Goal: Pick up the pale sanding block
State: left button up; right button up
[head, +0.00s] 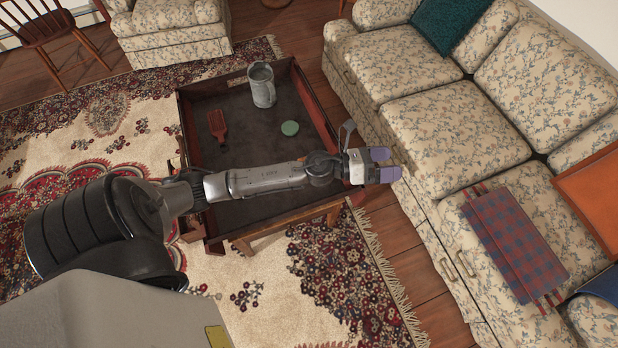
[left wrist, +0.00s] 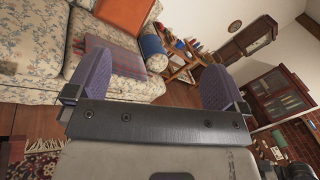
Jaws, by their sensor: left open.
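I cannot make out a pale sanding block in either view. My left gripper (head: 387,164) is open, with purple finger pads. In the head view its arm reaches across the near part of the low table, and the fingers are past the table's right side, towards the sofa. In the left wrist view the two purple fingers of the left gripper (left wrist: 157,80) stand wide apart with nothing between them. My right gripper is not in view.
The dark table (head: 262,208) has raised edges and carries a grey jug (head: 262,84), a red paddle-shaped object (head: 218,127) and a green round tin (head: 290,128). A floral sofa (head: 432,88) stands at right. A cluttered wooden shelf (left wrist: 183,73) shows in the wrist view.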

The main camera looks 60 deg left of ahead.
pick_arm(q)
jog(key=w+a+f+m+g+b, duration=0.1)
jog(key=a+f+m+g+b, duration=0.4)
jog(key=f+m+b, duration=0.5)
jog(key=w+a+f+m+g+b, duration=0.2)
jog(key=a+f+m+g+b, duration=0.3)
jog(key=f, duration=0.9)
jog(key=s+a+f+m+g+y+b, duration=0.2)
jog(key=a+f+y+b, duration=0.15)
jog(key=a, duration=0.45)
jog(key=s+a+f+m+g+y+b, duration=0.2)
jog(key=a+f+g+b, duration=0.1)
jog(key=a+b, duration=0.3)
jog(key=s+a+f+m+g+y+b, duration=0.2)
jog(key=a+f+y+b, duration=0.1)
jog(key=a, duration=0.6)
jog(key=shift+y, duration=0.25)
notch_tip(320, 180, down, 7)
jog(key=b, duration=0.3)
jog(key=shift+w+d, duration=0.1)
jog(key=shift+f+b, duration=0.5)
jog(key=shift+f, duration=0.35)
notch_tip(320, 180, down, 4)
jog(key=b, duration=0.3)
jog(key=shift+d, duration=0.15)
jog(key=shift+f+b, duration=0.3)
jog(key=shift+f, duration=0.15)
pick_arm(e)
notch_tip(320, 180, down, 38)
